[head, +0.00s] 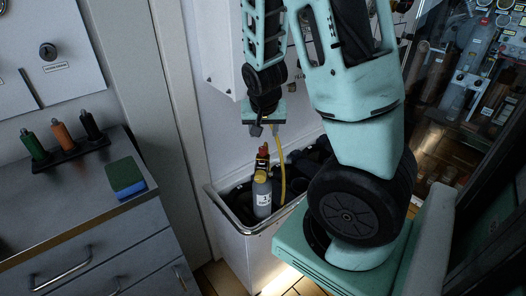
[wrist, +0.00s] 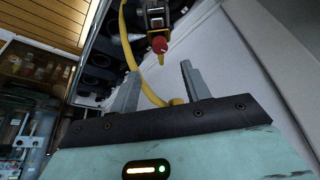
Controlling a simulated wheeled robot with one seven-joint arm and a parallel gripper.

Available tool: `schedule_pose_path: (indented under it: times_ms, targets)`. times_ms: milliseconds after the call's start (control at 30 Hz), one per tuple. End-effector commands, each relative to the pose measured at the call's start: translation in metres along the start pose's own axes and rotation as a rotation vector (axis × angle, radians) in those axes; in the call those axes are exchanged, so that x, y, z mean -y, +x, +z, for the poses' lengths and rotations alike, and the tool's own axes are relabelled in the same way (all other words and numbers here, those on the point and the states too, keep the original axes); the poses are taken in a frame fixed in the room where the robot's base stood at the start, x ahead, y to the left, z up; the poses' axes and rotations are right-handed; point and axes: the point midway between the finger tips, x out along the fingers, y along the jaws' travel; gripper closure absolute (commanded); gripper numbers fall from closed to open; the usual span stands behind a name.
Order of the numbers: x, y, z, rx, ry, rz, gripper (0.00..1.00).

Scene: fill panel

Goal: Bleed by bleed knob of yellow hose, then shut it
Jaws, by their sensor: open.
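A grey cylinder (head: 262,197) with a yellow collar and the label 3 stands upright in the bin. A red knob (head: 263,150) tops its fitting; a round red knob also shows in the wrist view (wrist: 159,45), beyond my fingertips. The yellow hose (head: 281,165) runs from beside my gripper down towards the bin. In the wrist view the yellow hose (wrist: 129,50) curves behind the left finger and ends low between the fingers. My gripper (head: 265,130) is above the red knob. Its fingers (wrist: 160,80) are apart, and I see no contact with the knob.
The pale bin (head: 245,229) holds other dark cylinders. A grey drawer cabinet (head: 90,225) at left carries a rack of screwdriver-like tools (head: 66,151) and a green-blue sponge (head: 127,178). A white wall box (head: 222,50) is close behind my arm. Cluttered panels stand at right.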

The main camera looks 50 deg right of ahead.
Motion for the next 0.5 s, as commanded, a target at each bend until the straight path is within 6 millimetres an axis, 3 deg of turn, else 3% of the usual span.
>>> schedule_pose_path:
  times_ms: [200, 500]
  targets:
    - [-0.001, 0.046, 0.001, 0.004, 0.002, 0.003, 0.53]
    - [0.0, 0.086, 0.0, 0.001, 0.002, 0.0, 0.53]
